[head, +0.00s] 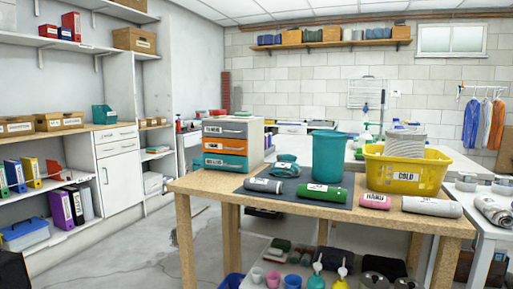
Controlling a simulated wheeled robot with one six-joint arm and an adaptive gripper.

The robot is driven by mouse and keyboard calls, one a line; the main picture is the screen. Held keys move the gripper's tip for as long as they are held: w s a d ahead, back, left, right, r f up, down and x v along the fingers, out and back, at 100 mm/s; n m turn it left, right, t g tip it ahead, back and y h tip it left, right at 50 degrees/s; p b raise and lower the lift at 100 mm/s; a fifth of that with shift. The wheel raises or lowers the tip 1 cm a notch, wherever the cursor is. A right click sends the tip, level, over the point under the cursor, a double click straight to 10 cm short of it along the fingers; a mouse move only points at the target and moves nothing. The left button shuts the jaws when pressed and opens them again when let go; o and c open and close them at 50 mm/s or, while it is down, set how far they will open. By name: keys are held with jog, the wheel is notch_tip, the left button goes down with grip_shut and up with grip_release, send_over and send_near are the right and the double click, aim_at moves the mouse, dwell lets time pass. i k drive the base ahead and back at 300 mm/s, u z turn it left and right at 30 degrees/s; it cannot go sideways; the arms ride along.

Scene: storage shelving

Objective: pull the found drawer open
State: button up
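A small drawer unit (262,141) stands on the left back part of the wooden table (290,208). It has a grey top drawer (226,130), an orange middle drawer (226,147) and a teal bottom drawer (226,163). Each front carries a small label, too small to read surely. All three drawers look shut. The frame does not show which one is the found drawer. A white cabinet (119,180) at the left also has shut drawers (115,135) above a door. My gripper is not in view.
On the table are a teal bin (328,158), a yellow basket (405,172) labelled COLD, and several rolled cloths, including a green one (320,194). Shelves with binders (60,207) line the left wall. Grey floor (130,250) is clear between shelves and table.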

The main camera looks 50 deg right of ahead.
aim_at(221, 145)
jog(key=z, duration=0.9)
jog(key=k, duration=1.3)
jog(key=i, duration=0.7)
jog(key=z, duration=0.7)
jog(key=i, duration=1.15)
jog(key=u, duration=0.25)
